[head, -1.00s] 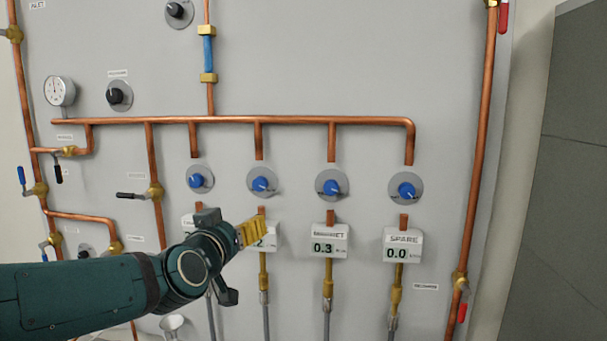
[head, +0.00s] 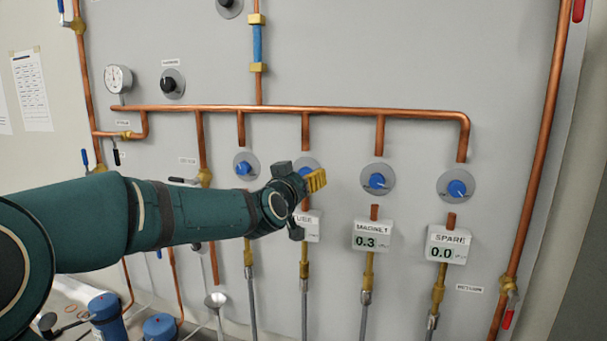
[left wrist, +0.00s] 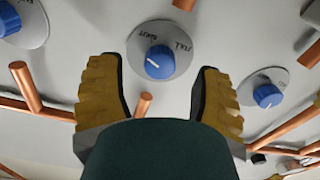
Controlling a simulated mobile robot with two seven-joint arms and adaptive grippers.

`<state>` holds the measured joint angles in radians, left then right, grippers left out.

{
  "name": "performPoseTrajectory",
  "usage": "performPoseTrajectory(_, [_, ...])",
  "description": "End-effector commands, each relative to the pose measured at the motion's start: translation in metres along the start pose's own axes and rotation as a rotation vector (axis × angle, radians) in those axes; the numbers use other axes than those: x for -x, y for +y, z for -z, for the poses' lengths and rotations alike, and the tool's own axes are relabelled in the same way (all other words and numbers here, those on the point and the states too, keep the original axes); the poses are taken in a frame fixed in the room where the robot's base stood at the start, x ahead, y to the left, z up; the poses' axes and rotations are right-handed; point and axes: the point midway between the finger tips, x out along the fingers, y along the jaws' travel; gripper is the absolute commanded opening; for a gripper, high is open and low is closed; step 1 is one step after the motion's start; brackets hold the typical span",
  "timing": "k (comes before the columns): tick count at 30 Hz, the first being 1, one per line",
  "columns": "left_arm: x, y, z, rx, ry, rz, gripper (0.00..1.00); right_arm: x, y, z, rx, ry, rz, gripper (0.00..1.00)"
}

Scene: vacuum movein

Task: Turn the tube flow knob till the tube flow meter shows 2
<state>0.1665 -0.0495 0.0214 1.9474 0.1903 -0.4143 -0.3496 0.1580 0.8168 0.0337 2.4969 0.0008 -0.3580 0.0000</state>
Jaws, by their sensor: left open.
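The tube flow knob (head: 306,165) is a blue knob on a grey round plate, partly hidden behind my left gripper in the head view. My left gripper (head: 316,181) is open, with yellow ribbed fingers, in front of the panel at this knob. In the left wrist view a blue knob (left wrist: 160,62) with a white pointer line appears between the two open fingers (left wrist: 157,70), apart from both. Its plate bears small writing. The tube flow meter (head: 311,228) is below the knob, its label partly covered; I cannot read its number. The right gripper is out of view.
The magnet knob (head: 377,180) and spare knob (head: 457,188) are to the right, above the magnet meter (head: 372,236) reading 0.3 and the spare meter (head: 448,245) reading 0.0. Another blue knob (head: 245,164) is to the left. A copper pipe (head: 340,111) runs above them.

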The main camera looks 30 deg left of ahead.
Motion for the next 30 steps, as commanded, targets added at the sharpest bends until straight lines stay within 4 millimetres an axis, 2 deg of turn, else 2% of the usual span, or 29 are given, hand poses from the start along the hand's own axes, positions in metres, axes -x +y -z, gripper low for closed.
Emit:
performPoseTrajectory(6, [-0.018, 0.0, 0.0, 0.002, -0.001, 0.001, 0.66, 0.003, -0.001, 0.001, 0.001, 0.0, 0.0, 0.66])
performPoseTrajectory(16, [-0.021, 0.0, 0.0, 0.001, 0.0, 0.0, 0.66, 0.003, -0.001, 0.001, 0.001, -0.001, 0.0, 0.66])
performPoseTrajectory(17, [-0.021, 0.0, 0.0, 0.001, 0.0, 0.0, 0.61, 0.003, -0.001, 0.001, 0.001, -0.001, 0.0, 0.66])
performPoseTrajectory(18, [-0.021, 0.0, 0.0, 0.001, 0.0, 0.0, 0.47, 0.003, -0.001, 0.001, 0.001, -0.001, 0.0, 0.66])
performPoseTrajectory(22, [-0.021, 0.0, 0.0, 0.001, 0.0, 0.0, 0.01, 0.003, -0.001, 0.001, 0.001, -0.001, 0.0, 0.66])
performPoseTrajectory(30, [-0.021, 0.0, -0.001, 0.012, 0.0, 0.0, 0.0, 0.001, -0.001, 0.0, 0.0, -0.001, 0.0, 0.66])
